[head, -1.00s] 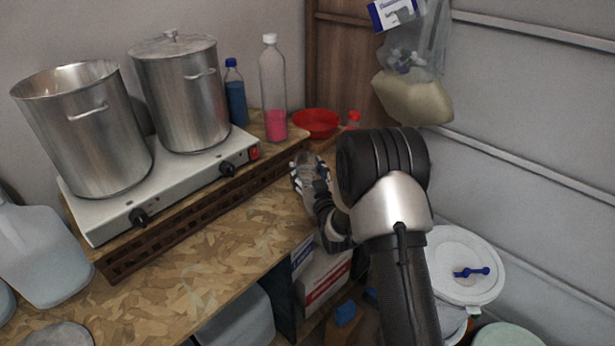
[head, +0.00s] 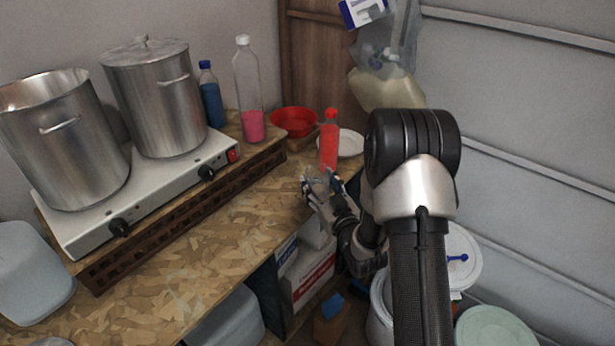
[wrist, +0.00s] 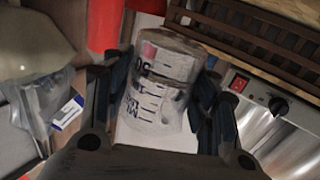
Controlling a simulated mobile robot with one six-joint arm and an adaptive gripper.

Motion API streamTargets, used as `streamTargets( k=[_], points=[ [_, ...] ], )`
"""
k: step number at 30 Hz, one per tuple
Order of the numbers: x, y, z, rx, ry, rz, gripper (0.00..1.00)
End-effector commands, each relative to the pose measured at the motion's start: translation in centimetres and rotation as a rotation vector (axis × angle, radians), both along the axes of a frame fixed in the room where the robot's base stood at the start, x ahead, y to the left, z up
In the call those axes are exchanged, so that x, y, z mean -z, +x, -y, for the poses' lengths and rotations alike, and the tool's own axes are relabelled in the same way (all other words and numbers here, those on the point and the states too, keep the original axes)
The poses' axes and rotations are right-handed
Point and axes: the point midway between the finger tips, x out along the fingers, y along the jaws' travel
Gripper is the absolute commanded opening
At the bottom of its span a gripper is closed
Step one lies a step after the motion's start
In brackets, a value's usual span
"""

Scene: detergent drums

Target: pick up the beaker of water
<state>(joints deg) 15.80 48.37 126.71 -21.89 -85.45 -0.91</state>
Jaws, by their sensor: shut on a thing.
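The beaker (wrist: 158,90) is clear, with dark printed graduation marks, and sits between the two fingers of my gripper (wrist: 160,105) in the wrist view. The fingers are shut on its sides. In the head view my gripper (head: 318,190) is over the right end of the wooden worktop (head: 210,238), and the beaker there is small and mostly hidden by the fingers. I cannot tell whether the beaker touches the worktop, and the water level in it is unclear.
A red bottle (head: 328,146) and a white plate (head: 348,143) stand just behind my gripper. A red bowl (head: 294,121), a bottle of pink liquid (head: 249,95) and a hot plate (head: 150,190) with two steel pots are to the left. White drums (head: 462,262) stand low at the right.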

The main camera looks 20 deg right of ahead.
Motion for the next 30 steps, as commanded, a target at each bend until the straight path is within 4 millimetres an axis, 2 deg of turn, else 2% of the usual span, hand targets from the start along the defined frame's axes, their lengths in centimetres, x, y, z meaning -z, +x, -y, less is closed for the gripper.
streamTargets(
  k=[6, 15, 30],
  points=[
    [0.0, -2.3, 1.8, 0.003, 0.001, -0.001, 0.28],
    [0.0, -4.7, 3.6, 0.004, 0.001, 0.0, 0.28],
    [0.0, -6.4, 4.7, 0.002, 0.0, 0.0, 0.28]
  ],
)
